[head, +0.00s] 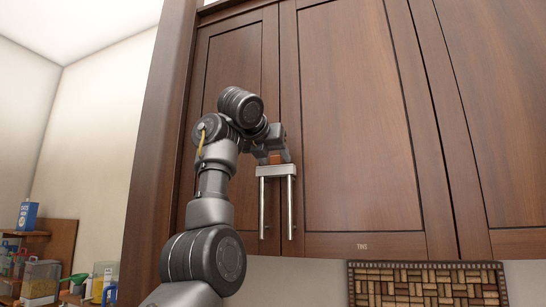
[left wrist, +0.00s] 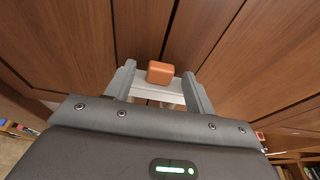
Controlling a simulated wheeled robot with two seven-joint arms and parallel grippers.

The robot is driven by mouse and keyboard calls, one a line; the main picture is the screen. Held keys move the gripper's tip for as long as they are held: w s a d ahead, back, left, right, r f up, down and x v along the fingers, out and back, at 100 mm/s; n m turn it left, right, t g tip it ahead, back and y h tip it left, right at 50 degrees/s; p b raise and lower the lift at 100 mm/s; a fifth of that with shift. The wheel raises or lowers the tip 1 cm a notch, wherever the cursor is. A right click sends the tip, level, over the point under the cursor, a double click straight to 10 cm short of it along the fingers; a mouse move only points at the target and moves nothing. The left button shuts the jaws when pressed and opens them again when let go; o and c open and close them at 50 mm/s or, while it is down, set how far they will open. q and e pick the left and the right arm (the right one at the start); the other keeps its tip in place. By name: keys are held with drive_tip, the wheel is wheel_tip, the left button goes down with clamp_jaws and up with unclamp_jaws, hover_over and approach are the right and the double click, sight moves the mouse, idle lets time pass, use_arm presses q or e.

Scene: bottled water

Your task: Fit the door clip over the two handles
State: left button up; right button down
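The door clip is a pale bar (head: 277,170) with an orange block (head: 275,158) on top. In the head view it spans the tops of the two upright metal handles (head: 290,210) and looks seated on them; its inner side is hidden. In the left wrist view the orange block (left wrist: 160,72) stands between my left gripper's fingers (left wrist: 160,82), with a gap on each side. The pale bar (left wrist: 158,97) shows below the block. My left gripper (head: 274,157) is open around the block at the clip. My right gripper is not in view.
The handles are on brown wooden cabinet doors (head: 350,110), which are shut. A cork-patterned board (head: 428,285) is on the wall below. A wooden shelf (head: 55,245) with boxes and containers stands at the lower left. The space right of my arm before the doors is clear.

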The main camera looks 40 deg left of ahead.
use_arm(q)
drive_tip(key=shift+s, duration=0.1)
drive_tip(key=shift+s+d, duration=0.15)
drive_tip(key=shift+s, duration=0.05)
drive_tip(key=b+v, duration=0.3)
drive_tip(key=v, duration=0.7)
drive_tip(key=shift+b, duration=0.35)
drive_tip(key=shift+r, duration=0.1)
